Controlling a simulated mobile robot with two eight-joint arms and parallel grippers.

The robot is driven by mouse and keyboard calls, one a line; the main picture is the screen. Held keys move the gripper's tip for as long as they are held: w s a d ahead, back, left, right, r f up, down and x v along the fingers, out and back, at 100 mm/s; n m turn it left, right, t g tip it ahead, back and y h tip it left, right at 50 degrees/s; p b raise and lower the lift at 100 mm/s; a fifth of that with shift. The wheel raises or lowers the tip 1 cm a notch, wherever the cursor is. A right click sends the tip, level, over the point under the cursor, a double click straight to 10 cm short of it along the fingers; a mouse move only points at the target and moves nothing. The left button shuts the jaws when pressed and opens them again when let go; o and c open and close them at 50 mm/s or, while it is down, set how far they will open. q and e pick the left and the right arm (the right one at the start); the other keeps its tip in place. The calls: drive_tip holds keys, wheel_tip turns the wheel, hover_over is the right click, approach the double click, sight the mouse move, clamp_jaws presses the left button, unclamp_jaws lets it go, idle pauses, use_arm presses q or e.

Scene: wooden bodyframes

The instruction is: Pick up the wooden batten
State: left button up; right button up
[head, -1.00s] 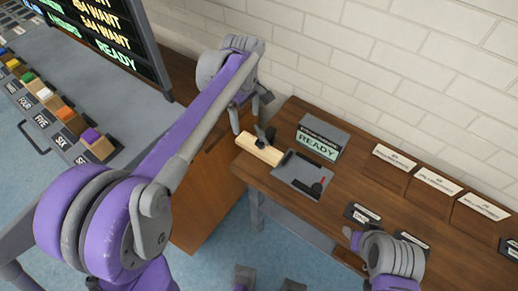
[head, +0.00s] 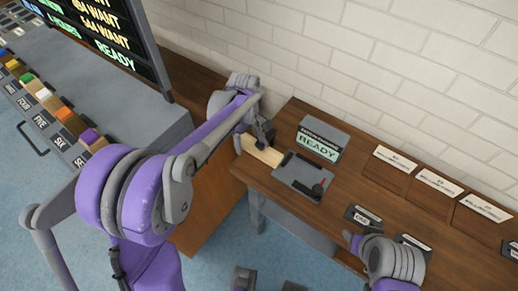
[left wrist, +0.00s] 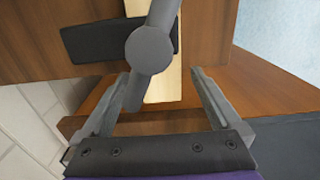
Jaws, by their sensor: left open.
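The wooden batten (head: 261,152) is a pale strip lying near the left end of the brown bench. In the left wrist view the batten (left wrist: 166,88) runs up the picture between my open fingers. My left gripper (head: 266,138) is over it and hides part of it in the head view; the left wrist view shows its two fingers (left wrist: 162,75) apart, one on each side. A grey lever with a round hub (left wrist: 149,45) crosses over the batten. My right gripper (head: 352,240) is low at the right, far from the batten; its jaws are unclear.
A grey plate with a black and red handle (head: 304,177) lies right of the batten. A READY display (head: 318,143) stands behind it by the brick wall. Labelled panels (head: 433,183) line the bench at right. A grey unit with coloured blocks (head: 68,113) stands at left.

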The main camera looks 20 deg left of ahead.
use_arm(q)
drive_tip(key=c, duration=1.5)
drive_tip(key=shift+c, duration=0.2)
use_arm(e)
drive_tip(key=shift+f, duration=0.1)
drive_tip(key=shift+s+f+b, duration=0.15)
drive_tip(key=shift+f+b, duration=0.25)
drive_tip(key=shift+b, duration=0.1)
use_arm(q)
drive_tip(key=s+a, duration=0.3)
drive_tip(key=s, duration=0.5)
drive_tip(key=s+a, duration=0.3)
drive_tip(key=s, duration=0.6)
drive_tip(key=shift+r, duration=0.2)
drive_tip(key=shift+s+a, duration=0.1)
drive_tip(key=shift+a, duration=0.05)
use_arm(e)
drive_tip(key=shift+r, duration=0.1)
use_arm(q)
drive_tip(key=s+a+p, duration=0.2)
drive_tip(key=s, duration=0.5)
drive_tip(key=shift+s+a, duration=0.4)
use_arm(e)
drive_tip(key=shift+w+r, duration=0.25)
drive_tip(key=shift+r, duration=0.65)
use_arm(q)
drive_tip(key=shift+r, duration=0.1)
use_arm(e)
drive_tip(key=shift+r, duration=0.1)
